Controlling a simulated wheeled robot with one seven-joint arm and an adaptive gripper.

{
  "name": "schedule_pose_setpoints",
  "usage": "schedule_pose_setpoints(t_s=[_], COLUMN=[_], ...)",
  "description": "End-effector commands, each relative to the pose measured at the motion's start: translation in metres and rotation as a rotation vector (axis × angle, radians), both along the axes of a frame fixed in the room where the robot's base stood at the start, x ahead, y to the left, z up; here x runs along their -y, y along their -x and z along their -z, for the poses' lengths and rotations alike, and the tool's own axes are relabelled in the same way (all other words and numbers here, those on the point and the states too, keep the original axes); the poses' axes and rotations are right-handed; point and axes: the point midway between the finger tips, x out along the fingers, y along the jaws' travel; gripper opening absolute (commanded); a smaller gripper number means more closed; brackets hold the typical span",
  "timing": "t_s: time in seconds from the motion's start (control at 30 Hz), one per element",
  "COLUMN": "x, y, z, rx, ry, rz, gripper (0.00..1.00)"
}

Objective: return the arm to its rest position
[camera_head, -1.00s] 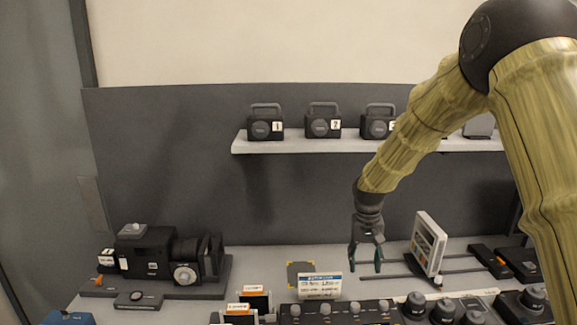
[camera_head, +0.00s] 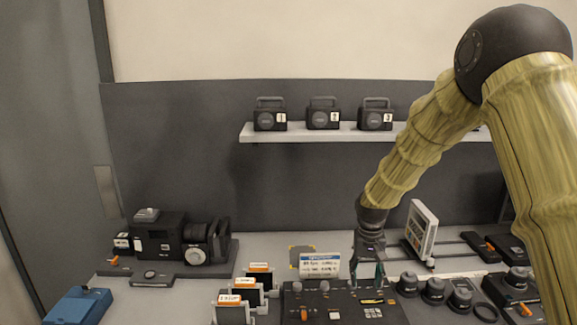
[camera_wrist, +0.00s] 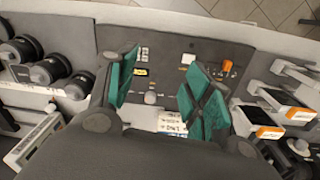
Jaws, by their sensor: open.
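My arm, in a yellow-green ribbed sleeve with black joints, reaches in from the right of the head view. My gripper (camera_head: 368,275) points down over the back part of the black control panel (camera_head: 335,303). In the wrist view my gripper (camera_wrist: 160,90) shows its green finger pads spread apart, with nothing between them. The panel (camera_wrist: 160,65) lies beyond the fingers there, with knobs, an orange switch and a small yellow display. I cannot tell the exact height of the fingertips above the panel.
A white keypad device (camera_head: 421,228) stands close right of my gripper. A small sign (camera_head: 320,266) stands left of it. Dark knobs (camera_head: 433,289) line the right front. A camera-like machine (camera_head: 175,240), a blue box (camera_head: 78,306) and orange-labelled cards (camera_head: 235,301) are left. Numbered boxes (camera_head: 323,118) sit on a shelf.

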Motion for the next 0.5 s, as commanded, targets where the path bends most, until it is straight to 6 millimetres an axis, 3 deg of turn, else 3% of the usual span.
schedule_pose_setpoints(t_s=[0.27, 0.37, 0.5], x=[-0.005, -0.007, -0.011], y=[0.027, 0.044, 0.080], z=[0.070, 0.106, 0.172], rx=[-0.008, -0.009, -0.013], ry=[-0.022, -0.034, -0.054], rz=[-0.016, -0.024, -0.039], gripper=[0.51, 0.51, 0.51])
